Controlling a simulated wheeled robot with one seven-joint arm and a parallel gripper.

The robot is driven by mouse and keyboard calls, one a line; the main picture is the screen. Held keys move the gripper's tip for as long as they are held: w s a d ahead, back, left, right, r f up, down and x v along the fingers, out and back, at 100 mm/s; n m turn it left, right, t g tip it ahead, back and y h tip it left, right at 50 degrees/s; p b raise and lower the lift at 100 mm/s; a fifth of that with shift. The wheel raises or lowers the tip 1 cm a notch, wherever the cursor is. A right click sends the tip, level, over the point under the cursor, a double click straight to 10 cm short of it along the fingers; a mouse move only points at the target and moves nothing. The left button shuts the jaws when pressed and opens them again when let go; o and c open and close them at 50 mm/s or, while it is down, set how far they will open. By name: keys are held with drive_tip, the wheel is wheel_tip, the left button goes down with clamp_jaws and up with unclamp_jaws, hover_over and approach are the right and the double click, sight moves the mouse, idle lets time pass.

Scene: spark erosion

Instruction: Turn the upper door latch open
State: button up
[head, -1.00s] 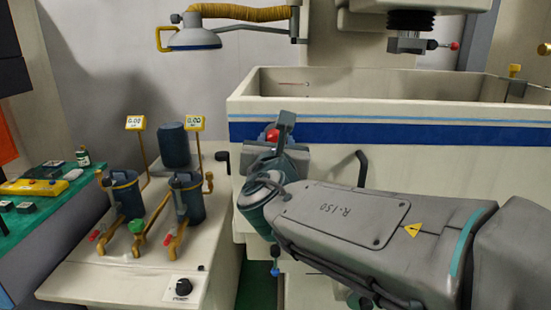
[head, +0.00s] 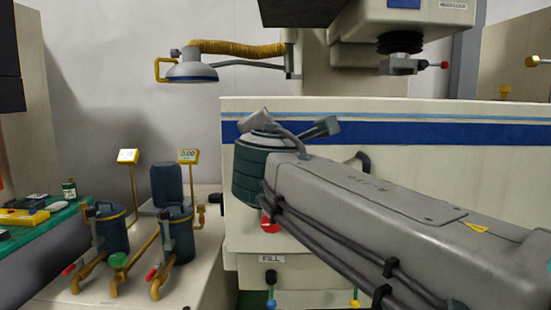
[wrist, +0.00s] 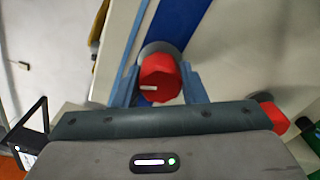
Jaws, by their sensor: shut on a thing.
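In the wrist view, the upper door latch (wrist: 160,78) shows as a red knob on a round grey base against the machine's white wall, beside its blue stripe. My gripper (wrist: 161,86) is shut on this red knob, with one blue-grey finger on each side. A second red knob (wrist: 272,115) lies lower right, outside the fingers. In the head view my wrist is at the left end of the tank front and hides the held latch and most of the gripper. A red knob (head: 268,224) shows just below my wrist there. How far the latch is turned cannot be told.
The white tank (head: 440,150) with its blue stripe fills the right side. A dark handle (head: 363,160) stands out behind my arm. A bench with filter canisters (head: 176,235) and pipes stands left. A lamp (head: 192,66) hangs above.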

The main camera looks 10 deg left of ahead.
drive_tip(key=shift+m+b, duration=1.7)
drive_tip(key=shift+m, duration=0.3)
drive_tip(key=o, duration=1)
